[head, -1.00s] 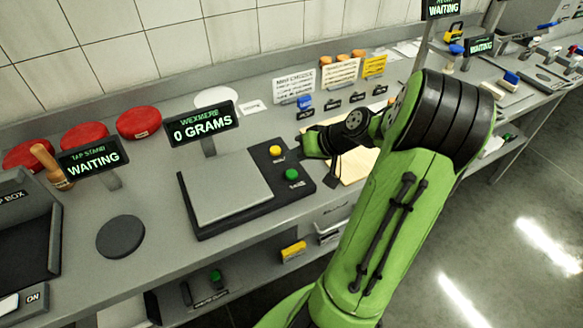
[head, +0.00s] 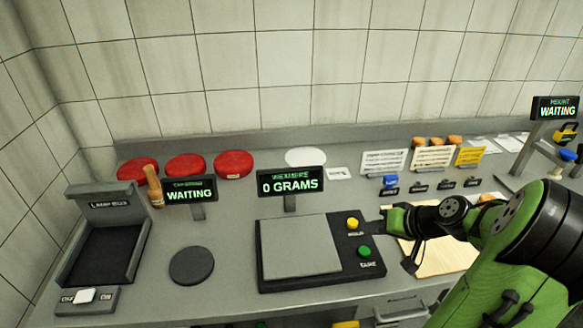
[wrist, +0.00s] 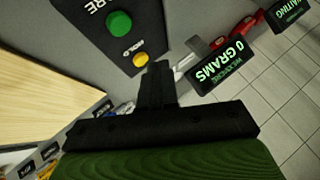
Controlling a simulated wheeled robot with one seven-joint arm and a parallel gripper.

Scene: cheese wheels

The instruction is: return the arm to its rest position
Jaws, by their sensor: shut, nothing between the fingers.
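My green and black arm reaches in from the right in the head view. My gripper (head: 384,218) is at the right edge of the scale, beside its yellow button (head: 352,223) and green button (head: 365,252). In the wrist view the black fingers of my gripper (wrist: 158,72) are together with nothing between them. The yellow button (wrist: 140,60) and green button (wrist: 119,23) show just beyond them. The scale (head: 300,247) has a bare grey plate, and its display (head: 291,182) reads 0 GRAMS.
A wooden board (head: 440,257) lies under my forearm. Red cheese wheels (head: 233,164) line the back left. A wooden-handled tool (head: 153,186), a WAITING display (head: 190,190), a round black pad (head: 192,266) and the lamp box (head: 105,245) stand left. Cards and small blocks stand back right.

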